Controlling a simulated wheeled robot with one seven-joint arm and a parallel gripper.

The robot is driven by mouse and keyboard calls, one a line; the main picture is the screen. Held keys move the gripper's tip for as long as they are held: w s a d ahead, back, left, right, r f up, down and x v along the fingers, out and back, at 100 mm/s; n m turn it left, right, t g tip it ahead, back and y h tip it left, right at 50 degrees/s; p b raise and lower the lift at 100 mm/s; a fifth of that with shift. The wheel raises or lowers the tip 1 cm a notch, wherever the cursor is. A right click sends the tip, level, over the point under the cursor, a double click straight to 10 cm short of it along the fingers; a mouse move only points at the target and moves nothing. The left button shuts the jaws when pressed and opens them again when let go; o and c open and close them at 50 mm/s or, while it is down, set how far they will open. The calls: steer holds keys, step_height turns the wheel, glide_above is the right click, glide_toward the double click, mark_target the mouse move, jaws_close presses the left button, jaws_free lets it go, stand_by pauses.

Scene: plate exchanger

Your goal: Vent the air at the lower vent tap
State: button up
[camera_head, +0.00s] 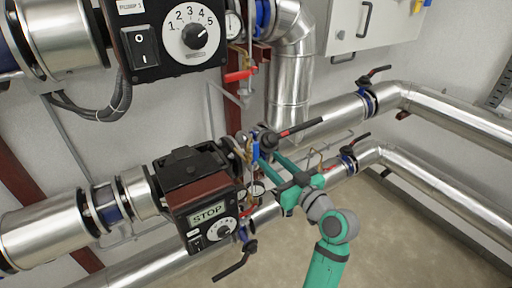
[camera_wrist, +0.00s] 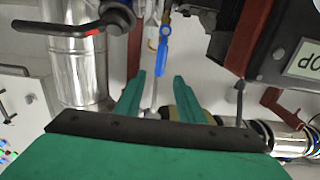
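A small tap with a blue lever (camera_head: 255,150) sits on thin pipework just right of the lower pump unit; I take it to be the lower vent tap. In the wrist view the blue lever (camera_wrist: 162,52) runs up and down the picture, its near end at the gap between my fingertips. My green gripper (camera_head: 268,163) is close to this tap, reaching from the lower right. In the wrist view its two fingers (camera_wrist: 158,76) are apart with nothing held. I cannot tell whether they touch the lever.
The lower pump unit (camera_head: 196,208) shows STOP. An upper pump unit (camera_head: 165,40) has a dial, with a red-handled tap (camera_head: 240,75) below right. A long red-tipped valve lever (camera_head: 302,127) extends just above my gripper; the wrist view shows a red-tipped lever (camera_wrist: 55,29). Insulated pipes (camera_head: 450,185) run right.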

mark_target(257, 148)
steer(key=x, duration=0.9)
jaws_close()
